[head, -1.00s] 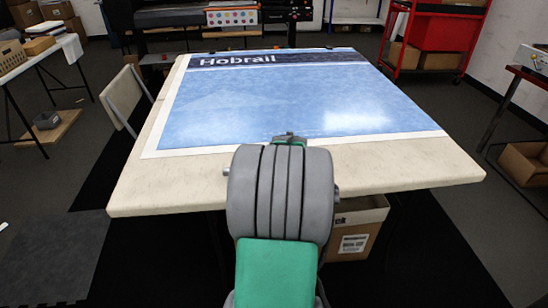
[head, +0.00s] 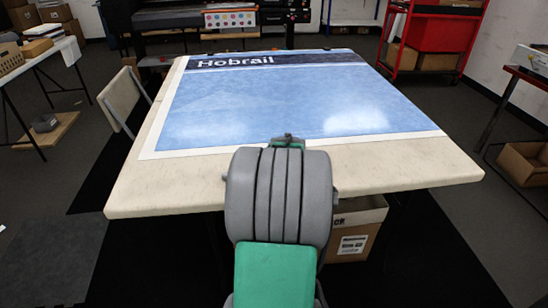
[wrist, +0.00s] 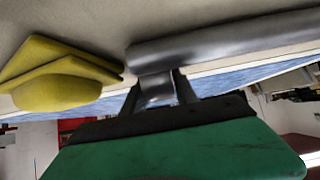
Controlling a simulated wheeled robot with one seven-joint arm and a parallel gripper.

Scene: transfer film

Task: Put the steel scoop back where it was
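The steel scoop (wrist: 225,38) shows in the wrist view as a shiny grey rounded metal body with a narrower steel part running down between my fingers. My gripper (wrist: 157,86) has one finger on each side of that narrow part and appears shut on it. The scoop is at or close over the pale tabletop; I cannot tell whether it touches. In the head view my own arm hides the fingers and the scoop.
A yellow angular object (wrist: 62,75) lies on the tabletop left of the scoop in the wrist view. The pale table (head: 400,171) carries a large blue "Hobrail" print (head: 270,105). The near table strip beside my arm is clear. A cardboard box (head: 355,235) sits below.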

